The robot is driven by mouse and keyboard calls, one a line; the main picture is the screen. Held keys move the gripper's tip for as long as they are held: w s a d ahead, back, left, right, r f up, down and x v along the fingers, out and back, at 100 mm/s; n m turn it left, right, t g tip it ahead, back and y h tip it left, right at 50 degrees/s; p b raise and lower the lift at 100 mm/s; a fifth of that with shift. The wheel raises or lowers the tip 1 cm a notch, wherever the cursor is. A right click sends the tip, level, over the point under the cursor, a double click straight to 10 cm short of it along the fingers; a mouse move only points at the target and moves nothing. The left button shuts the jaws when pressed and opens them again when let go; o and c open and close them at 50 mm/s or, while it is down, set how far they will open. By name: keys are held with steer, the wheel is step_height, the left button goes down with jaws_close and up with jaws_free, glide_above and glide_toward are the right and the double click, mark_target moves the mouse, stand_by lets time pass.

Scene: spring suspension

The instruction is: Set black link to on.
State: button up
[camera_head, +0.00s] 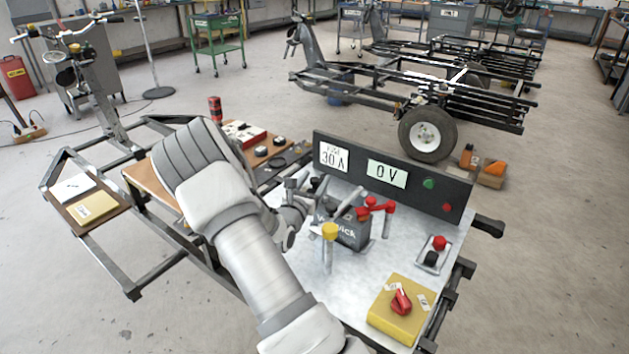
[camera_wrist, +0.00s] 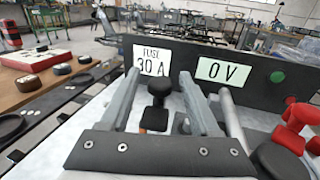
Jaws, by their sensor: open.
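My gripper (camera_head: 318,192) is open over the far left part of the pale bench top. In the wrist view its two grey fingers (camera_wrist: 162,84) stand apart, on either side of a black knob (camera_wrist: 160,88) with a copper-coloured piece (camera_wrist: 153,119) below it. This knob looks like part of the black link; no grip on it shows. In the head view my arm and fingers hide much of this area, so the link's position is hard to tell. A red link (camera_head: 376,206) with red knobs lies right of my gripper and partly shows in the wrist view (camera_wrist: 302,126).
Behind stands a dark panel (camera_head: 455,188) with "FUSE 30 A" and "0 V" labels. A yellow-knobbed lever (camera_head: 329,232) stands close to my gripper.

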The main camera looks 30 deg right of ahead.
steer(key=p+v, duration=0.3)
steer(key=v, duration=1.4)
steer(key=shift+s, duration=0.15)
steer(key=shift+a, duration=0.15)
steer(key=shift+c, duration=0.3)
